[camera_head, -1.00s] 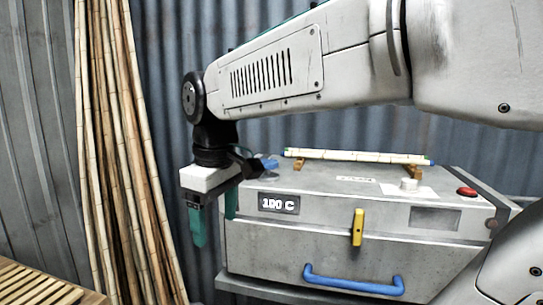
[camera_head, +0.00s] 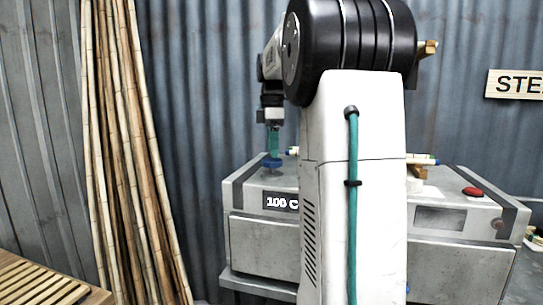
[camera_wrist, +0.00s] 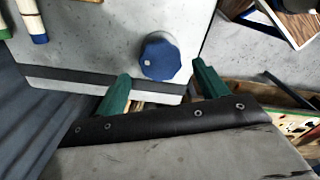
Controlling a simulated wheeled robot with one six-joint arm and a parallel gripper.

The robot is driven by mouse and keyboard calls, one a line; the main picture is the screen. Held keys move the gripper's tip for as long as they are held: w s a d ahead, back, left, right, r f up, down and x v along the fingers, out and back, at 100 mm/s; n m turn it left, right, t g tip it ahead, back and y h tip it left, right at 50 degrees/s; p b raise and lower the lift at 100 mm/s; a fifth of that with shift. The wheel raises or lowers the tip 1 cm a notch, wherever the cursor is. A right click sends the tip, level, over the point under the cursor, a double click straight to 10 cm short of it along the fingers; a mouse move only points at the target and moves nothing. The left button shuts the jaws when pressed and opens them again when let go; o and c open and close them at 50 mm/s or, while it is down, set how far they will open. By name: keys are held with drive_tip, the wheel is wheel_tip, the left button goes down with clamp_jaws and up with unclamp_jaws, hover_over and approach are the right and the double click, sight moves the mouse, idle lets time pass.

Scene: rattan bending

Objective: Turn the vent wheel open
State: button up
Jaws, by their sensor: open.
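The vent wheel is a small blue knob (camera_head: 271,163) on the left of the grey steam box's top (camera_head: 243,178). In the wrist view the blue wheel (camera_wrist: 160,58) has a faceted rim and a small pale mark. My gripper (camera_head: 273,148) points down just above the wheel. In the wrist view its two green fingers (camera_wrist: 161,80) are open and apart, with the wheel lying between and slightly beyond their tips. I cannot tell whether they touch it. My arm hides the middle of the box.
A display on the box front reads 100 C (camera_head: 281,202). A red button (camera_head: 474,192) is on the box's right. Bamboo poles (camera_head: 130,150) lean at left. A slatted wooden surface (camera_head: 40,285) is at lower left. A sign (camera_head: 515,85) hangs at right.

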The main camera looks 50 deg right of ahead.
sight(272, 160)
drive_tip(key=shift+f, duration=1.6)
drive_tip(key=c, duration=1)
drive_tip(key=shift+o, duration=0.2)
